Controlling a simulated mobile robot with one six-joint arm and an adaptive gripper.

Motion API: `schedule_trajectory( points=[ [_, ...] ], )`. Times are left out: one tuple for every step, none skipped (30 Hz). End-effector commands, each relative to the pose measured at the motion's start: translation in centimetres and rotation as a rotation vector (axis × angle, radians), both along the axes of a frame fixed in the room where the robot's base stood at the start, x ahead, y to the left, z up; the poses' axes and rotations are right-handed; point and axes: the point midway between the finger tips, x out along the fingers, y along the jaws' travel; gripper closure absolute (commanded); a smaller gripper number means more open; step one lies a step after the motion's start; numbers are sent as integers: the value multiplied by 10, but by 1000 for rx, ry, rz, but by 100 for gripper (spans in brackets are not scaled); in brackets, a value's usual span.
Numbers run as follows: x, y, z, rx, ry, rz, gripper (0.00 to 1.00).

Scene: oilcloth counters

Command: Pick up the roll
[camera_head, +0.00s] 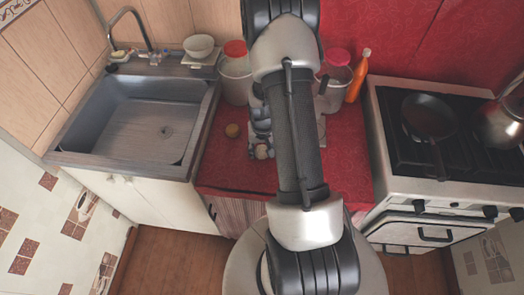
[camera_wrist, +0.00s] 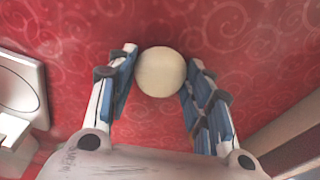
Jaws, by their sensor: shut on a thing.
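A smooth, round, cream-coloured roll (camera_wrist: 161,71) sits between the fingertips of my gripper (camera_wrist: 160,84) in the wrist view. The fingers touch it on its left and right sides, and my gripper is shut on it. In the head view my gripper (camera_head: 260,135) is over the red counter, left of my arm. The roll (camera_head: 262,152) shows there as a small pale shape, partly hidden by the fingers. I cannot tell whether it is clear of the counter.
A red-lidded jar (camera_head: 236,80), another jar (camera_head: 335,88) and an orange bottle (camera_head: 357,76) stand behind. The sink (camera_head: 142,120) is left, the stove (camera_head: 398,178) right.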

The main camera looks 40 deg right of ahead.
Motion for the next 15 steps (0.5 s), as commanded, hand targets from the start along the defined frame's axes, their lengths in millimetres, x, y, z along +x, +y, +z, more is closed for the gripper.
schedule_trajectory(
  points=[
    [0, 0, 0, 0, 0, 0, 75],
    [0, 0, 0, 0, 0, 0, 75],
    [0, 0, 0, 0, 0, 0, 75],
    [0, 0, 0, 0, 0, 0, 75],
    [0, 0, 1, 0, 0, 0, 75],
    [0, 0, 2, 0, 0, 0, 75],
    [0, 0, 3, 0, 0, 0, 75],
    [0, 0, 5, -1, -1, 0, 75],
    [0, 0, 8, -1, -1, -1, 75],
    [0, 0, 11, -1, -1, -1, 75],
    [0, 0, 15, -1, -2, -1, 75],
    [1, 0, 20, -1, -2, -1, 75],
    [1, 0, 25, -2, -2, -1, 75],
    [1, 0, 31, -2, -2, 0, 75],
    [1, 0, 39, -2, -2, 0, 75]
  ],
)
